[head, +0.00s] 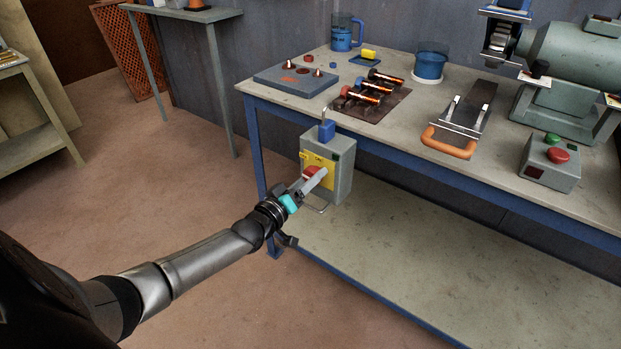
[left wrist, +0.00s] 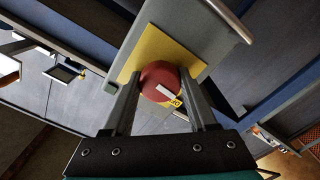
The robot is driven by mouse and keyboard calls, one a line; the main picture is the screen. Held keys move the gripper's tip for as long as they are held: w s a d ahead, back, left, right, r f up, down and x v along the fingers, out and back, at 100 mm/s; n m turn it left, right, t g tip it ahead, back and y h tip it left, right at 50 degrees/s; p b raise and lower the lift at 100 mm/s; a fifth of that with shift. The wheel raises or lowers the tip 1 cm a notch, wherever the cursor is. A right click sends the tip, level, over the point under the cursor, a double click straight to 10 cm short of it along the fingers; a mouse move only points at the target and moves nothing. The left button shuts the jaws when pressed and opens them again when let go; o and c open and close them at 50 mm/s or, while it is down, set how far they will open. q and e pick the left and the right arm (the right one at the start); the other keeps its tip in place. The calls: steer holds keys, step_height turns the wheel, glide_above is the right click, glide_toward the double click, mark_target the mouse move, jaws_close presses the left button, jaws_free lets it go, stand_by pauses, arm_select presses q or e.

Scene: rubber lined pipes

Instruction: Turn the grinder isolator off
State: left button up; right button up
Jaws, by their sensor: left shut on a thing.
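The grinder isolator (head: 343,172) is a grey box with a yellow plate (head: 328,178) and a red rotary knob (head: 312,172), fixed at the left front of the bench. In the left wrist view the red knob (left wrist: 160,80) sits in front of the yellow plate (left wrist: 165,50), with a pale bar mark lying slantwise on it. My left gripper (head: 314,181) reaches the box from the front left. In the left wrist view its fingers (left wrist: 167,92) stand on both sides of the knob and are shut on it. My right gripper is not in view.
A blue padlock (head: 326,130) stands at the top of the isolator. The bench top (head: 400,150) holds a tool board (head: 368,103), an orange-handled tool (head: 449,140), a red-and-green button box (head: 551,160) and a grinder (head: 570,55). A lower shelf (head: 400,250) is bare.

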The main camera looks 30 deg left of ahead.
arm_select(q)
steer(key=shift+n, duration=0.3)
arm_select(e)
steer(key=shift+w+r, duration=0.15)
arm_select(q)
steer(key=shift+n, duration=0.4)
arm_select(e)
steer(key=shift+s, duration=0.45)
arm_select(q)
steer(key=o, duration=1.3)
steer(key=shift+c, duration=0.2)
steer(key=shift+o, duration=0.5)
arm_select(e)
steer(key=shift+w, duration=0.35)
arm_select(q)
steer(key=shift+s, duration=0.15)
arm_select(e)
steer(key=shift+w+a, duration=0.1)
